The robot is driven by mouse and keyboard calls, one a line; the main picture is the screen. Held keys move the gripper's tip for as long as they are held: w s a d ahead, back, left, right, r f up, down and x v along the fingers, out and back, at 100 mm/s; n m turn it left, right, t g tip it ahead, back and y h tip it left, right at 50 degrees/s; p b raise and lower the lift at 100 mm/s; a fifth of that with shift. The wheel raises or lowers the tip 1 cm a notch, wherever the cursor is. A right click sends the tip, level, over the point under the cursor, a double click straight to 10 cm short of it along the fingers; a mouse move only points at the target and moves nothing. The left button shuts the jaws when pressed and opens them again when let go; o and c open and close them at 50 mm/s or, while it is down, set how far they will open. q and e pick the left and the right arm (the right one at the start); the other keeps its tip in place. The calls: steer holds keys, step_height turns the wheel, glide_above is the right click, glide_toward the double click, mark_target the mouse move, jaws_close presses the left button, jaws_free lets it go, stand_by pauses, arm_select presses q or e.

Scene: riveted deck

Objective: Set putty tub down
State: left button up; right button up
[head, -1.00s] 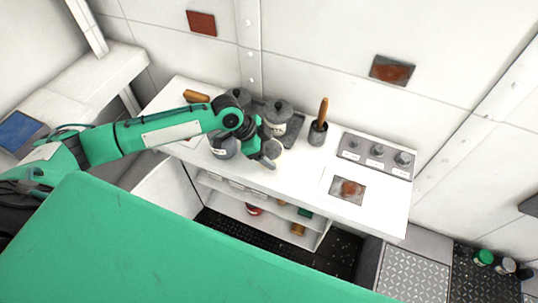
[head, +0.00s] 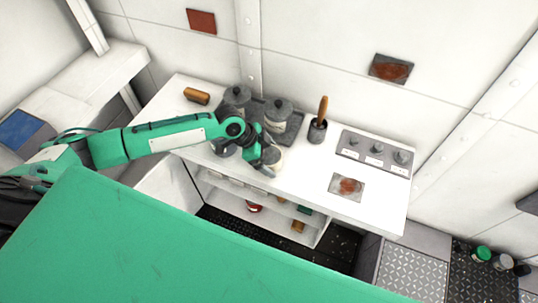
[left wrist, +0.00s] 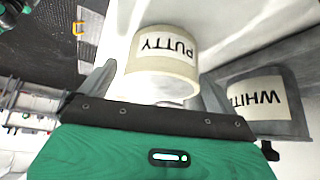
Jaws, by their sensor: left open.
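The putty tub (left wrist: 162,62), pale with a PUTTY label, stands between the two fingers of my left gripper (left wrist: 160,85) in the left wrist view. The fingers are apart, with visible gaps beside the tub. In the head view the left gripper (head: 266,158) is low over the front part of the white bench top (head: 310,182). The tub (head: 277,161) shows there partly behind the gripper and seems to rest on the bench. My right gripper is in neither view.
A tub labelled WHITE (left wrist: 262,105) is close beside the gripper. Grey lidded tubs (head: 278,113) stand on a dark tray (head: 293,128) behind. A brush pot (head: 317,132), a knob panel (head: 373,154) and a rusty plate (head: 347,187) are to the right.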

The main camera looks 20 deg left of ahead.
arm_select(q)
steer(key=shift+r, duration=0.15)
steer(key=shift+a+r, duration=0.15)
steer(key=b+v, duration=0.4)
steer(key=v, duration=0.7)
steer(key=shift+r, duration=0.3)
steer(key=shift+s+a, duration=0.1)
